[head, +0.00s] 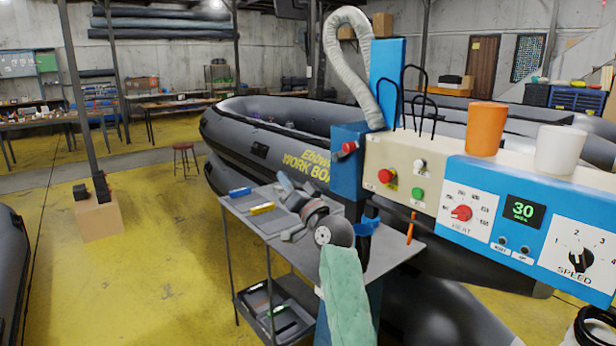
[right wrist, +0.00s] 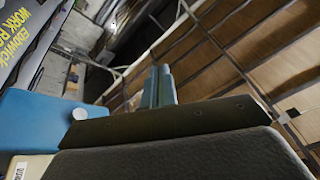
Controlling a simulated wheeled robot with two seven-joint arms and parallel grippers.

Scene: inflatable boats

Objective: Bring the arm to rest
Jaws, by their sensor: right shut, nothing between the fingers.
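My right arm rises from the bottom centre of the head view, with a pale green sleeve on it. My right gripper (head: 288,188) points up and to the left, above the grey cart. Its fingers are together with nothing between them. In the right wrist view the blue-grey fingers (right wrist: 158,84) stand side by side against the roof and nothing is held. My left gripper is not in view.
A blue and cream control machine (head: 500,240) fills the right side, with an orange cup (head: 486,128) and a white cup (head: 560,150) on top. A grey cart (head: 385,260) stands beneath my arm. A grey inflatable boat (head: 270,115) lies behind. Yellow floor is open at left.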

